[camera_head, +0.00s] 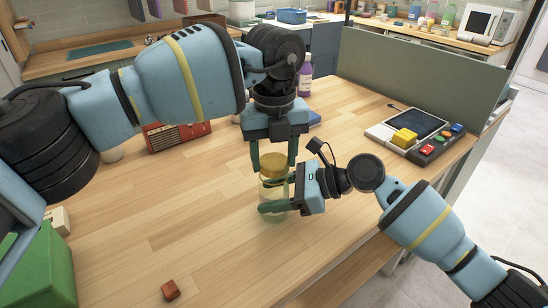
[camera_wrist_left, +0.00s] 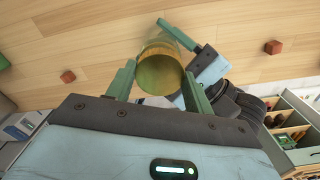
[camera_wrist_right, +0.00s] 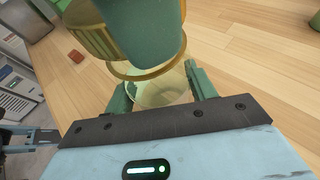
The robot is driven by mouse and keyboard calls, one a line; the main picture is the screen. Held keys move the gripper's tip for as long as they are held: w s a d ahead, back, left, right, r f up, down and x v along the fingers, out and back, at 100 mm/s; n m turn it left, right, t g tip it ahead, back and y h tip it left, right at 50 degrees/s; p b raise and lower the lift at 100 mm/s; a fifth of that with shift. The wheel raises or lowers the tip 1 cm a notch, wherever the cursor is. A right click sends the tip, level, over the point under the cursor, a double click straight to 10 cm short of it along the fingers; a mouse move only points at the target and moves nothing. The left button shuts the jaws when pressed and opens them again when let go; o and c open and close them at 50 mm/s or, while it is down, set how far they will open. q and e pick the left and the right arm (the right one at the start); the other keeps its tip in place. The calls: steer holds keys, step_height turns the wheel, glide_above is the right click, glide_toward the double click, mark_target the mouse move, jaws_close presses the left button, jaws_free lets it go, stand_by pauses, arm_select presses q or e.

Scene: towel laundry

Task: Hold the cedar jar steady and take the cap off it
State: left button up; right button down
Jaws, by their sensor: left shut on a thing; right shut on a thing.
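The jar (camera_head: 272,197) is clear with a yellowish tint and stands upright on the wooden table, near its front right edge. Its gold ribbed cap (camera_head: 272,162) sits at the top; it fills the space between the fingers in the left wrist view (camera_wrist_left: 160,70). My left gripper (camera_head: 273,170) comes from above, shut on the cap with a finger on each side. My right gripper (camera_head: 266,196) comes from the right, shut on the jar's body below the cap.
A red-brown cube (camera_head: 170,290) lies at the front. A green box (camera_head: 45,268) is at the left. A red radio (camera_head: 178,135) and a purple bottle (camera_head: 305,80) stand behind. A console (camera_head: 432,152) lies at the right, by a grey-green partition (camera_head: 425,85). The table left of the jar is clear.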

mark_target(274, 161)
arm_select(q)
steer(key=shift+r, duration=0.55)
steer(key=shift+r, duration=2)
arm_select(e)
steer(key=shift+c, duration=2.1)
jaws_free()
arm_select(q)
steer(key=shift+r, duration=0.25)
arm_select(e)
steer(key=v, duration=1.2)
